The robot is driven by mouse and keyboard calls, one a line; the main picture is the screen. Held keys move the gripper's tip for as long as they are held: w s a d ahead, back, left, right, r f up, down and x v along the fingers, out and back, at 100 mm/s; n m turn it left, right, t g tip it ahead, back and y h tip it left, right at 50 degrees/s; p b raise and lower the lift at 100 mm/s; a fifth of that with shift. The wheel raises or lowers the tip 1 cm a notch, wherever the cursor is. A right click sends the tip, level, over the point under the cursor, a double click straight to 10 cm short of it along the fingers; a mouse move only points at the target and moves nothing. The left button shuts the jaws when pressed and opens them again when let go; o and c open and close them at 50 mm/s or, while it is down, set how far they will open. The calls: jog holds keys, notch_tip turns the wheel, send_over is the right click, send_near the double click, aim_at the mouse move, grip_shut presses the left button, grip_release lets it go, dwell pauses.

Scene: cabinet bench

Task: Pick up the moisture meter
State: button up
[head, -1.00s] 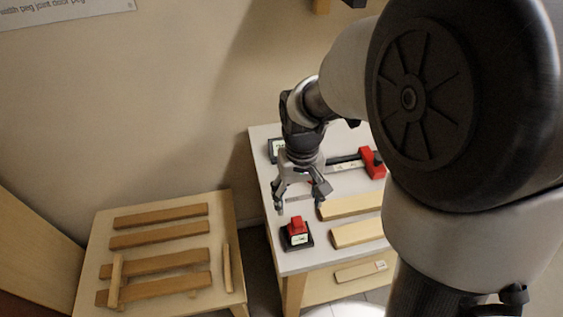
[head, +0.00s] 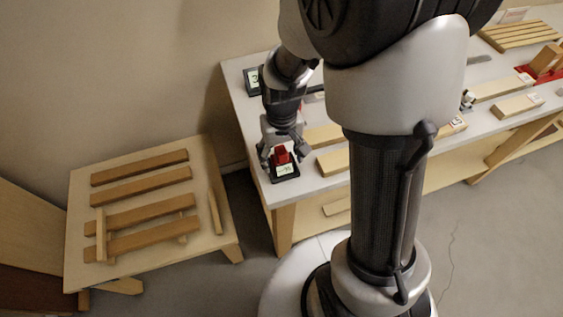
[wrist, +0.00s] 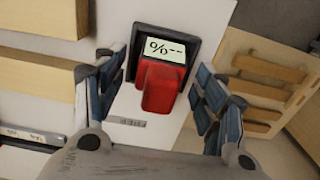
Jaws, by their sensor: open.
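The moisture meter (head: 285,170) is a small black device with a pale screen and a raised red block. It lies on the light bench top (head: 238,92) near the bench's left end. In the wrist view the meter (wrist: 160,84) shows "%--" on its screen, with the red block towards me. My gripper (head: 284,155) is right above the meter, pointing down. In the wrist view my gripper (wrist: 158,92) is open, one blue-padded finger on each side of the meter. Gaps show between the fingers and the red block.
A lower wooden table (head: 140,222) with several wooden slats stands to the left. Wooden boards (head: 332,161) lie beside the meter on the bench. Another black device with a screen (head: 252,80) sits at the back left corner. A small label (wrist: 126,122) lies by the meter.

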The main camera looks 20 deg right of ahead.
jog(key=shift+c, duration=0.5)
jog(key=c, duration=1.1)
jog(key=shift+r, duration=0.15)
notch_tip(320, 180, up, 20)
jog(key=p, duration=0.7)
